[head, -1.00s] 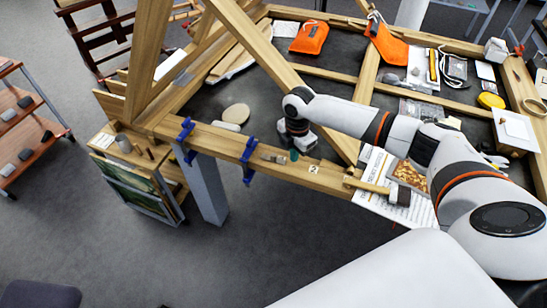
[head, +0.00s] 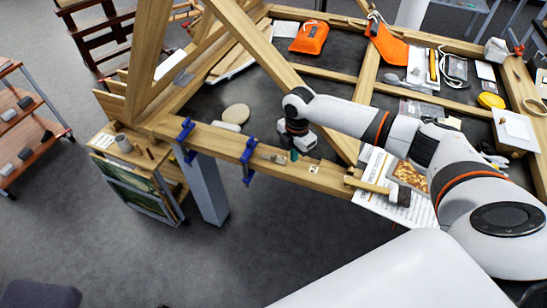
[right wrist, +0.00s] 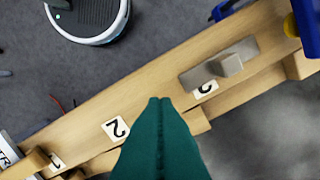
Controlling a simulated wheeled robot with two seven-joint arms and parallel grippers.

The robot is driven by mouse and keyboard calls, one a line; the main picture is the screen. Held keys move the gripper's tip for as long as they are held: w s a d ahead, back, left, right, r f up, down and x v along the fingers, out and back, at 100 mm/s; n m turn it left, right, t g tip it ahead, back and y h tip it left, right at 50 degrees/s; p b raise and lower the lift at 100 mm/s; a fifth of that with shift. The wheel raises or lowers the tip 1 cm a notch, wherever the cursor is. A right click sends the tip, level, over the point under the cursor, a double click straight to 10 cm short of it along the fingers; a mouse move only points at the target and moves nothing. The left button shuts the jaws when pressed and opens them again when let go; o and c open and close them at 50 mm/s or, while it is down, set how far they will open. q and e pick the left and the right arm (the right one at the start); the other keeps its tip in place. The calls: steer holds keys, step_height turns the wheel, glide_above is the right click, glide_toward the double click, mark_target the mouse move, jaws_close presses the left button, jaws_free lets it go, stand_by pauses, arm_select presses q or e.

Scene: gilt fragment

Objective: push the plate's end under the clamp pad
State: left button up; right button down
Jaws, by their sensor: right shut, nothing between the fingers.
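The plate (right wrist: 189,80) is a small grey metal strip with a raised block on top, lying on the wooden beam. It also shows small in the head view (head: 279,159). A blue clamp (head: 249,158) grips the beam to its left. In the right wrist view the yellow clamp pad (right wrist: 291,26) is beyond the plate's upper-right end, with a gap of bare wood between them. My right gripper (right wrist: 160,101) has teal fingers, shut and empty. In the head view it (head: 294,155) points down beside the plate's right end; contact cannot be told. My left gripper is out of view.
A second blue clamp (head: 184,140) is farther left on the beam. Numbered labels lie along the beam, one marked 2 (right wrist: 116,128). A hammer (head: 385,189) lies to the right. A diagonal timber (head: 262,55) rises behind the clamps.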

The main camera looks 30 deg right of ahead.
mark_target(274, 155)
steer(key=shift+f+b, duration=0.65)
steer(key=shift+f, duration=0.8)
steer(key=shift+r+p, duration=0.2)
steer(key=shift+p, duration=0.25)
steer(key=shift+w+a+b, duration=0.85)
steer(key=shift+w+a, duration=0.7)
steer(key=shift+w, duration=0.3)
stand_by(0.4)
steer(key=shift+w+a, duration=0.25)
steer(key=shift+w+a, duration=0.2)
steer(key=shift+w+a+b, duration=0.1)
steer(key=shift+b, duration=0.2)
steer(key=shift+s+d+p, duration=0.3)
steer(key=shift+p, duration=0.3)
